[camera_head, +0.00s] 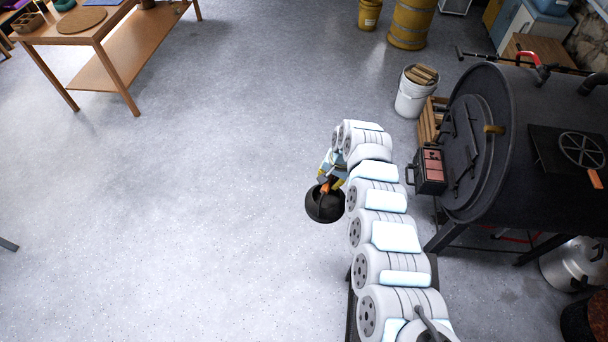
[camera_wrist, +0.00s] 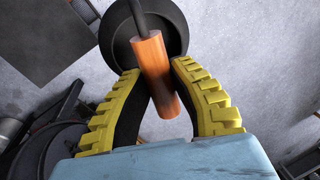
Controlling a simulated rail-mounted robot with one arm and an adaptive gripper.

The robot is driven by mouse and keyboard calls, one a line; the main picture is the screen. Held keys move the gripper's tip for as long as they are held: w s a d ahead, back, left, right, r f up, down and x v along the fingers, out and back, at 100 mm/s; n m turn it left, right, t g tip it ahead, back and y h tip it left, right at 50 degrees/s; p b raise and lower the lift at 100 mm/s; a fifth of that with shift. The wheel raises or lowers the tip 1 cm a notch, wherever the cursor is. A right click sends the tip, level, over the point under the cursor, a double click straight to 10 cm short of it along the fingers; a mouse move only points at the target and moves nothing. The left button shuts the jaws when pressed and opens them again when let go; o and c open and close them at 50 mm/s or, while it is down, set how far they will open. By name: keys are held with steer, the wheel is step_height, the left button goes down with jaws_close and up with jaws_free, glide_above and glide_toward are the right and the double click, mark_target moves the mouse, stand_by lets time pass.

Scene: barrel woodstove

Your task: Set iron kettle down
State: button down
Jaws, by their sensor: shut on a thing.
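The black iron kettle (camera_head: 325,206) hangs from my gripper (camera_head: 332,181) over open grey floor, to the left of the stove. In the wrist view the kettle's round dark body (camera_wrist: 172,40) shows beyond the fingers. Its orange handle grip (camera_wrist: 155,72) is between the two yellow ridged fingers of my gripper (camera_wrist: 158,85), which are shut on it. The kettle is clear of any surface that I can make out. My arm hides part of the gripper in the head view.
A black barrel woodstove (camera_head: 490,150) stands at the right, with a round grate (camera_head: 582,149) on top. A white bucket (camera_head: 411,97) of wood stands behind it. A wooden table (camera_head: 75,24) is at the far left. The floor (camera_head: 180,200) between is clear.

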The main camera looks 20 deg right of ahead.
steer(key=s+d+f+m+h+b, duration=0.1)
steer(key=s+d+f+m+b, duration=0.45)
steer(key=s+d+f, duration=0.85)
steer(key=s+d+f+m+h+b, duration=0.1)
steer(key=s+d+f+m+b, duration=0.45)
steer(key=s+d+f, duration=0.9)
steer(key=shift+t, duration=0.4)
steer(key=shift+w+d+f+b, duration=1.2)
steer(key=shift+f+b, duration=0.25)
steer(key=shift+b, duration=1.65)
steer(key=shift+f+b, duration=1)
steer(key=c, duration=0.9)
jaws_free()
